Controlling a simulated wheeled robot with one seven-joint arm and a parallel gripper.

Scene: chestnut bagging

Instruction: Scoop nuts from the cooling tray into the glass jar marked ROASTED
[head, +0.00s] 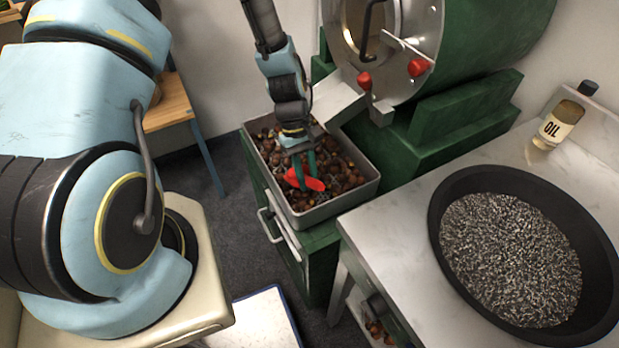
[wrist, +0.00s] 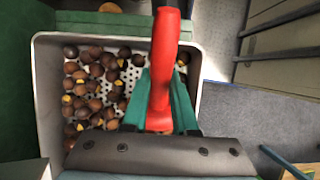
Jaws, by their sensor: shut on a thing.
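The cooling tray (head: 335,209) is a grey metal tray of brown nuts on a green cabinet. In the wrist view, its rim (wrist: 45,100) frames nuts on a perforated floor, parts of which are bare. My gripper (head: 304,178) is over the tray, pointing down, with its teal fingers shut on a red handle (head: 312,184). In the wrist view, the red handle (wrist: 162,60) sits between the fingers of my gripper (wrist: 161,100). The scoop's bowl is not visible, so I cannot tell whether it holds nuts. No jar marked ROASTED shows in either view.
A green roaster drum (head: 480,45) with red knobs and a metal chute (head: 337,100) stands right behind the tray. To the right, a pale counter (head: 400,215) holds a black pan (head: 436,225) of grey grains and an OIL bottle (head: 558,127). A wooden table (head: 170,103) is behind left.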

